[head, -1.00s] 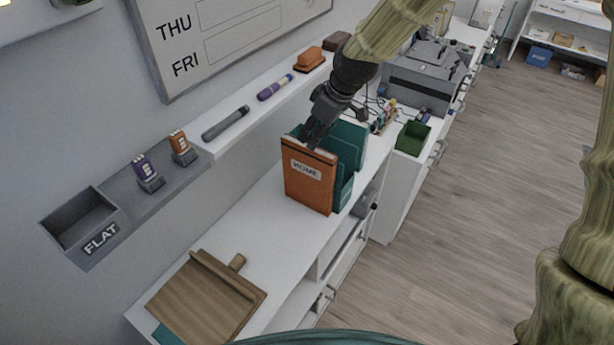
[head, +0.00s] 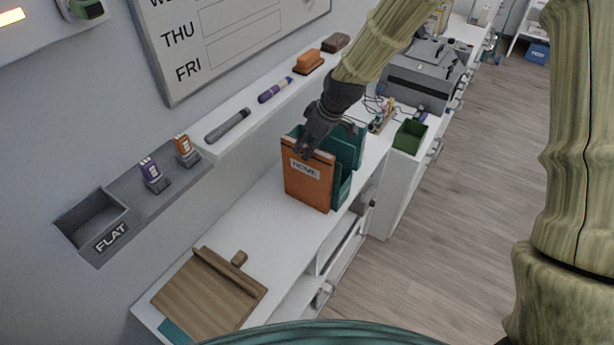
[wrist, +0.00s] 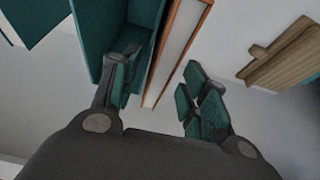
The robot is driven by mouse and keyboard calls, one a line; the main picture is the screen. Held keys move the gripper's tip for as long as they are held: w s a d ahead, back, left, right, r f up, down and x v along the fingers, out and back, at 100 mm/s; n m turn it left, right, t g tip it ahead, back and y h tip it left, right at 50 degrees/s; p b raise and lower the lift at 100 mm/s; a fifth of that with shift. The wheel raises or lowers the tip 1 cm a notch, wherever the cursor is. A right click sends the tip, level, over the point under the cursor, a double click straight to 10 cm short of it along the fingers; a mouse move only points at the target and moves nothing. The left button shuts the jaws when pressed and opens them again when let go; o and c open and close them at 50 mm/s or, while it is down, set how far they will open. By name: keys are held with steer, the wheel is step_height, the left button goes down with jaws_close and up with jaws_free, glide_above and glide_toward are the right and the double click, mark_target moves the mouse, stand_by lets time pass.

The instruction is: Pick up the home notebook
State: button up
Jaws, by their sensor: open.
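The orange home notebook (head: 308,184), labelled HOME, stands upright at the front of a teal holder (head: 346,148) on the white desk. In the wrist view the notebook (wrist: 184,30) shows as an orange edge with pale pages, beside the teal holder (wrist: 105,30). My gripper (head: 306,150) is at the notebook's top edge in the head view. In the wrist view my gripper (wrist: 160,98) is open, with the notebook's edge between its two fingers. The left finger is close to the holder side; there is a gap to the right finger.
A wooden clipboard-like board (head: 210,292) lies at the desk's near end. A wall ledge (head: 250,110) holds markers and an eraser. A grey tray (head: 92,222) marked FLAT is at left. A green bin (head: 410,136) and a printer (head: 420,80) stand beyond the holder.

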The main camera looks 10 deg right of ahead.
steer(key=shift+f, duration=0.2)
stand_by(0.6)
jaws_close()
